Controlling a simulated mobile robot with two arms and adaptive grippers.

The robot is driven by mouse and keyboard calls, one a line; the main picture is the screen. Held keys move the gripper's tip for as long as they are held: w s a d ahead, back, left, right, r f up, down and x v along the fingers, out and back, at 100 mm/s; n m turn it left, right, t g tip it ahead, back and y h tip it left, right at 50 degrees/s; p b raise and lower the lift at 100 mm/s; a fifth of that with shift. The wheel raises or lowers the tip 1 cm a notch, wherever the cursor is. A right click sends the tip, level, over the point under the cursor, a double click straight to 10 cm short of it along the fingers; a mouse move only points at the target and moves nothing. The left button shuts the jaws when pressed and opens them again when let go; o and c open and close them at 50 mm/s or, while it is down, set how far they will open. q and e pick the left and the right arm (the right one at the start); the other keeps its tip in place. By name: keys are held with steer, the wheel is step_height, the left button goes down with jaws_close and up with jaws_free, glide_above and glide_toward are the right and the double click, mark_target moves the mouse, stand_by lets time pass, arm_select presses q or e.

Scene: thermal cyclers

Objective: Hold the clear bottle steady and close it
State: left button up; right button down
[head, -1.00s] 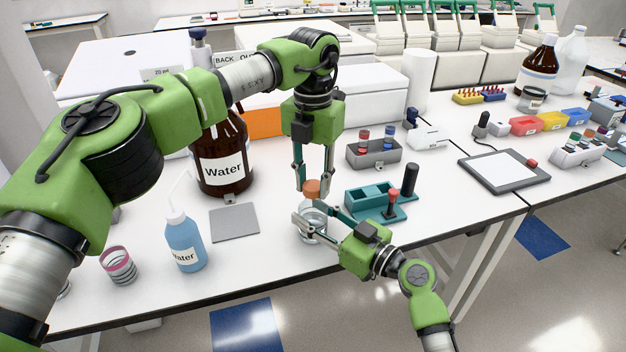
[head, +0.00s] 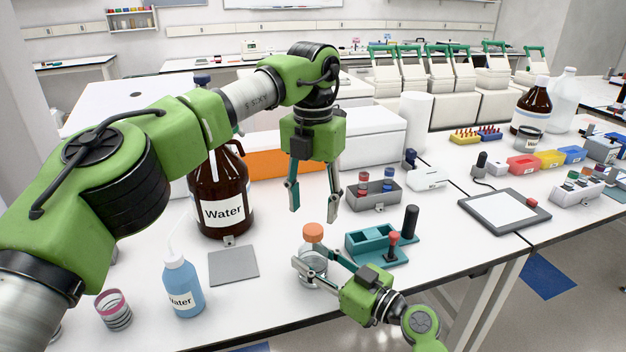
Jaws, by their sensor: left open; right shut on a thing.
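The clear bottle (head: 315,256) stands upright near the front edge of the bench. An orange cap (head: 314,233) sits on its top; I cannot tell how tightly it is seated. My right gripper (head: 310,272) is shut on the bottle's lower body, coming in from the front right, and its fingers hide part of the glass. My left gripper (head: 314,207) is open and empty, pointing down above the cap and apart from it.
A teal holder (head: 368,245) with a black post stands just right of the bottle. A grey tube rack (head: 375,193) is behind it. A grey plate (head: 233,265), a blue wash bottle (head: 182,285) and a brown Water bottle (head: 222,190) stand to the left.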

arm_select(q)
step_height(320, 180, up, 7)
steer(key=shift+f, duration=0.15)
arm_select(e)
steer(key=c, duration=1.2)
jaws_free()
steer(key=v, duration=1.2)
arm_select(q)
steer(key=shift+f, duration=0.1)
arm_select(e)
steer(key=shift+s+f, duration=0.1)
